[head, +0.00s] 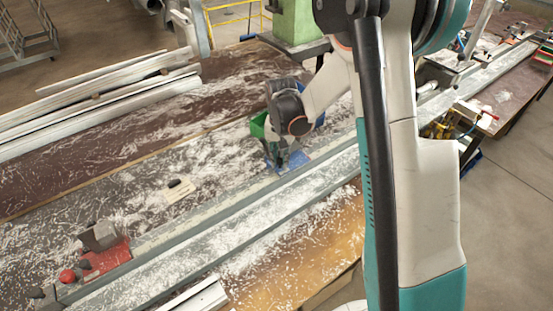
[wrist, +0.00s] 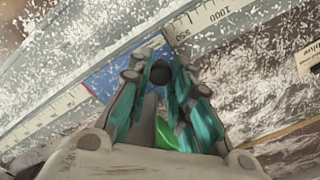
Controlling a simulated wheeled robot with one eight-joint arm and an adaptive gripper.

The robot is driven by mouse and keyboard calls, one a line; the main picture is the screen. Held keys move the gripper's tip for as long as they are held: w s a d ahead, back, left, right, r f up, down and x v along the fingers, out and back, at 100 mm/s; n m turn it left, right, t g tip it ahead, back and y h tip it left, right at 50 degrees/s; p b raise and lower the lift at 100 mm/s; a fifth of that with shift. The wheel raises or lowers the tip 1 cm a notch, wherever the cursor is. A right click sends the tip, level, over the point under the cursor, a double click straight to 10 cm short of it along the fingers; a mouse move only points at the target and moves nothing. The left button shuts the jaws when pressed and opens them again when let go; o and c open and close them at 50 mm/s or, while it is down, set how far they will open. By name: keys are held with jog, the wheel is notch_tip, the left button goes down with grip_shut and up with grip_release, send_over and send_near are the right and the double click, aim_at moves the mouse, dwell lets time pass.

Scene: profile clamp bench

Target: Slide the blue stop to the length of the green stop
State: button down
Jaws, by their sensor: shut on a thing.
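The blue stop (head: 296,162) sits on the long rail with the scale, near the middle of the bench in the head view. In the wrist view its blue plate (wrist: 103,82) shows left of my fingers, beside scale marks near 950. My gripper (head: 277,160) points down over it. In the wrist view its teal fingers (wrist: 160,80) are shut on the dark round knob (wrist: 160,71) of the blue stop. The green stop (head: 258,126) is just behind my gripper in the head view, partly hidden. A green patch (wrist: 165,134) shows between my fingers in the wrist view.
A red end piece (head: 105,259) with a grey block stands at the rail's left end. Pale metal profiles (head: 100,95) lie at the back left. A small label plate (head: 180,190) lies on the bench. White shavings cover the surface. My arm hides part of the rail.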

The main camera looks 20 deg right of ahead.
jog(key=w+d, duration=0.2)
jog(key=d, duration=0.4)
jog(key=w+d+b, duration=0.1)
jog(key=w+d, duration=0.1)
jog(key=d, duration=0.4)
jog(key=w+d, duration=0.1)
jog(key=d, duration=0.5)
jog(key=shift+w+b, duration=0.4)
jog(key=shift+a, duration=0.1)
jog(key=c, duration=1.4)
grip_release()
jog(key=shift+r, duration=0.1)
notch_tip(320, 180, up, 12)
jog(key=shift+f, duration=0.1)
jog(key=shift+a, duration=0.1)
